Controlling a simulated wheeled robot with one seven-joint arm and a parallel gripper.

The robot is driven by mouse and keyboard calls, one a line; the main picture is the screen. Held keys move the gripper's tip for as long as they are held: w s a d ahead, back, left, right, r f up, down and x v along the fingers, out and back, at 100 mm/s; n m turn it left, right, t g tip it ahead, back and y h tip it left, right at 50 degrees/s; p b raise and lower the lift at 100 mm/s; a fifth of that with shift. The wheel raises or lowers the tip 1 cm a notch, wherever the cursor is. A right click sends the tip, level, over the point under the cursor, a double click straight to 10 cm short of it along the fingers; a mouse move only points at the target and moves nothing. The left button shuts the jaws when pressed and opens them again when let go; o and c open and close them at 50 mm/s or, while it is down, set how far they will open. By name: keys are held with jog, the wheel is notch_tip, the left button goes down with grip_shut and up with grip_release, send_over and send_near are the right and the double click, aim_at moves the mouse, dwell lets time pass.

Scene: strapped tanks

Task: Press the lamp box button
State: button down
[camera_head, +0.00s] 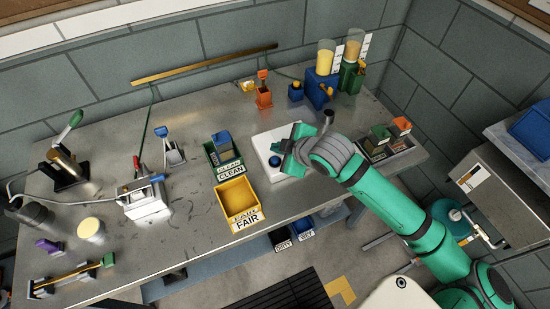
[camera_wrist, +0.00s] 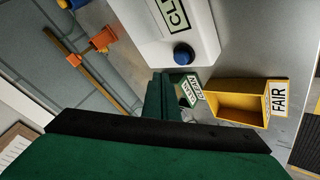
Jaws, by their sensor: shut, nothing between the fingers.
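The lamp box appears to be the white box (camera_head: 264,138) at the middle of the bench, which also shows at the top of the wrist view (camera_wrist: 165,38) with a partly cut-off label. Its round blue button (camera_head: 275,161) is on the box's face, and it is clear in the wrist view (camera_wrist: 183,53). My gripper (camera_head: 279,147) is shut and empty over the box, close to the button. In the wrist view my green fingers (camera_wrist: 163,80) point toward the box, with the button just past their tips and to the right. A gap shows between fingertips and button in that picture.
A yellow FAIR bin (camera_head: 238,198) and a green CLEAN bin (camera_head: 222,151) stand left of the box. Blue (camera_head: 320,88) and green dispensers stand behind it. An orange holder (camera_head: 263,95) is at the back. Bins (camera_head: 386,146) sit to the right.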

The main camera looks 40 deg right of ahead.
jog(key=shift+r, duration=1.3)
